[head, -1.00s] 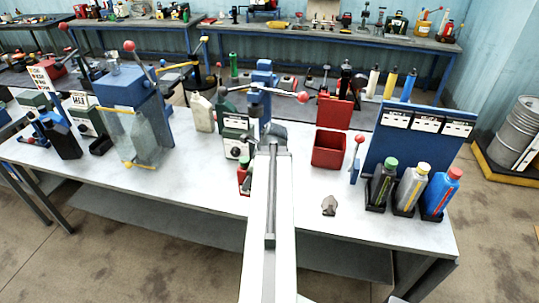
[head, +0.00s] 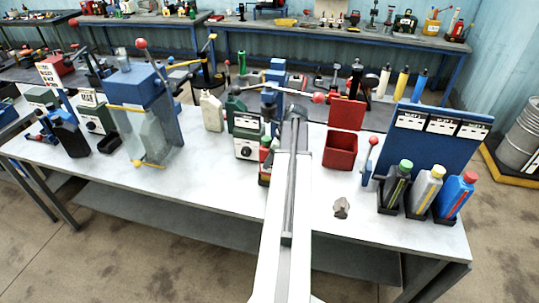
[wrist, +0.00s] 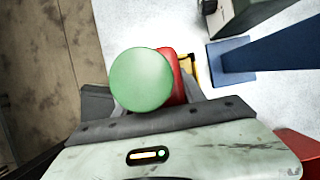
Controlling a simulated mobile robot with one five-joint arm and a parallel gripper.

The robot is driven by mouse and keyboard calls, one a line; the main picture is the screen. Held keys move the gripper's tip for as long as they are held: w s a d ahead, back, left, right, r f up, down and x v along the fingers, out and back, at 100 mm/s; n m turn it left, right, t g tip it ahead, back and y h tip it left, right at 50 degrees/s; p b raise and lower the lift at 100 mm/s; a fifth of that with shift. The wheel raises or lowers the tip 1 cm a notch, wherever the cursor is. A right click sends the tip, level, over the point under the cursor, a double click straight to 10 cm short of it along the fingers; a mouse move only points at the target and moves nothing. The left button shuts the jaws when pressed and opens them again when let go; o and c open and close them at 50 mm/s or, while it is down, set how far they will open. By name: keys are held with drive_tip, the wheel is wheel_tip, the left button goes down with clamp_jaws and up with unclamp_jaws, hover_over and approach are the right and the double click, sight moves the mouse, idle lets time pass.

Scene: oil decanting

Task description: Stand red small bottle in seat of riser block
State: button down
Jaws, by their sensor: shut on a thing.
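In the wrist view a round green cap (wrist: 141,80) hides most of the red small bottle (wrist: 173,62), whose red side shows beyond it. My gripper (wrist: 158,106) is shut on the bottle, with dark jaw parts around it and the pale housing below. In the head view my arm reaches over the bench, and its end hides the grip. Red parts (head: 264,179) show just left of the arm; I cannot tell which belong to the bottle. I cannot make out the riser block or its seat for certain.
A blue stand (head: 277,75) with a red-knobbed lever is beyond my arm; its base (wrist: 229,66) shows in the wrist view. A white-and-green device (head: 248,140) is left, a red bin (head: 340,151) right. Capped bottles (head: 425,190) stand far right. The front bench is largely clear.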

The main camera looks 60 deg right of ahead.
drive_tip(key=d, duration=0.1)
drive_tip(key=w+d, duration=0.1)
drive_tip(key=d, duration=0.1)
drive_tip(key=shift+d, duration=0.15)
drive_tip(key=shift+w+d+f+b, duration=0.15)
drive_tip(key=shift+d+f+b, duration=0.25)
drive_tip(key=shift+f+b, duration=0.25)
drive_tip(key=shift+a+f+b, duration=0.1)
drive_tip(key=shift+f+b, duration=0.25)
drive_tip(key=shift+a+r, duration=0.2)
drive_tip(key=shift+r, duration=0.1)
drive_tip(key=c, duration=0.7)
unclamp_jaws()
drive_tip(key=shift+w, duration=0.1)
drive_tip(key=shift+p, duration=0.3)
drive_tip(key=shift+s+r+p, duration=0.2)
drive_tip(key=shift+r+p, duration=0.2)
drive_tip(key=shift+r, duration=0.05)
drive_tip(key=s+d, duration=0.1)
drive_tip(key=s, duration=0.3)
drive_tip(key=s+d, duration=0.1)
drive_tip(key=s, duration=0.2)
drive_tip(key=s+d, duration=0.2)
drive_tip(key=s, duration=0.2)
drive_tip(key=shift+s+r, duration=0.1)
drive_tip(key=shift+s, duration=0.2)
